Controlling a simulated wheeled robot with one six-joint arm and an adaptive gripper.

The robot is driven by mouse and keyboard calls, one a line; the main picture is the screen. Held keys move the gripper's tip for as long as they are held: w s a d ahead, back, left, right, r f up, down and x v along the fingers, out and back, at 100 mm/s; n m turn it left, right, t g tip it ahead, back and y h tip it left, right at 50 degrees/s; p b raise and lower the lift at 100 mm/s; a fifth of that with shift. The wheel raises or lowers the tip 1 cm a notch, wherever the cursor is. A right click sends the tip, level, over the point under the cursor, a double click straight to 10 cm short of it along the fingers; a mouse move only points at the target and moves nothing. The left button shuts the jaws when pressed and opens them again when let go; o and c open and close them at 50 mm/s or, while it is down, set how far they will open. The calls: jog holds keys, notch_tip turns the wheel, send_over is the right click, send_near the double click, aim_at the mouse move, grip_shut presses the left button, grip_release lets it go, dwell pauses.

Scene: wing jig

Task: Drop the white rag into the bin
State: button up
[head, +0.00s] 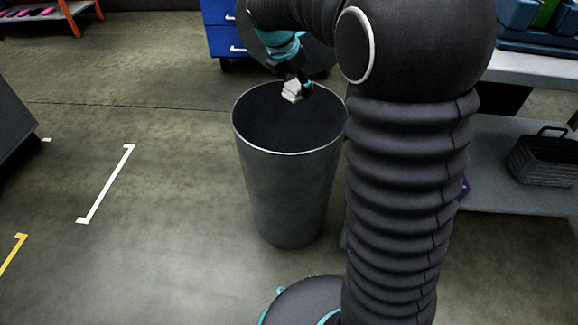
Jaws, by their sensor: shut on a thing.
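The white rag (291,91) is a small pale bundle in the head view, at the upper middle. My gripper (293,87) is shut on it and points downward. The bin (287,195) is a tall dark grey round container with an open top and a thin light rim. In the picture the rag overlaps the far part of the bin's opening. I cannot tell its exact height over the rim. The inside of the bin looks dark, and its floor is hidden.
A blue drawer cabinet (222,40) stands behind the bin. A bench with a lower shelf (500,165) is at the right, with a dark basket (545,157) on it. The floor left of the bin is clear, with white and yellow markings.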

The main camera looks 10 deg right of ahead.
notch_tip(320, 180, down, 6)
jog(key=b, duration=0.5)
jog(key=shift+a+r, duration=0.1)
jog(key=shift+a, duration=0.05)
jog(key=o, duration=1.4)
jog(key=shift+o, duration=0.2)
jog(key=shift+r, duration=0.15)
jog(key=v, duration=1.2)
jog(key=shift+s, duration=0.1)
